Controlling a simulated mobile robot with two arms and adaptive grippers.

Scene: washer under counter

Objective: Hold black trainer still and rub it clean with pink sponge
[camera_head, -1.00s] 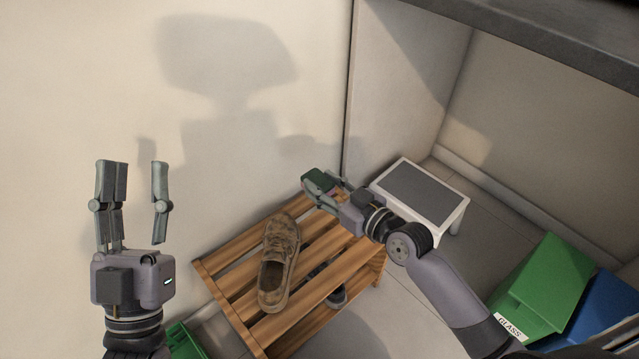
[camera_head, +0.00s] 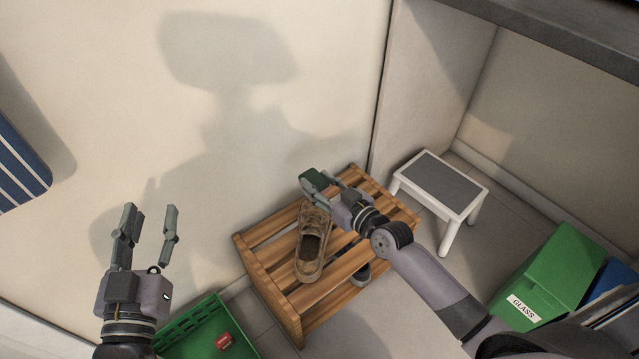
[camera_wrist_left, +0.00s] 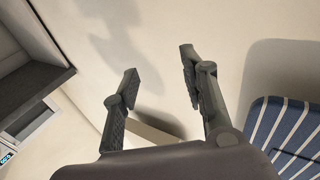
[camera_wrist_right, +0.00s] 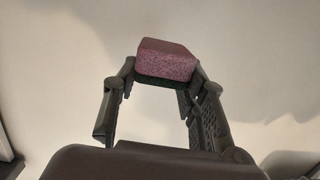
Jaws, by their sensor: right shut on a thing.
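A brown, dirty-looking shoe (camera_head: 311,250) stands on the slatted wooden rack in the head view. Part of a second, dark shoe (camera_head: 361,274) shows under the rack's top slats. My right gripper (camera_head: 322,184) is shut on a sponge (camera_head: 314,179), whose dark green side shows in the head view. In the right wrist view the sponge (camera_wrist_right: 166,61) is pink with a dark green layer, held between the fingertips. The right gripper is above the back of the rack, beyond the brown shoe. My left gripper (camera_head: 151,216) is open and empty, left of the rack; its spread fingers show in the left wrist view (camera_wrist_left: 157,62).
The wooden rack (camera_head: 262,275) stands by the wall. A green crate (camera_head: 190,327) with a red item (camera_head: 224,341) is on the floor at its left. A white step stool (camera_head: 440,187) stands right of it. Green (camera_head: 553,280) and blue bins are at the right. A blue striped item (camera_head: 20,165) is at far left.

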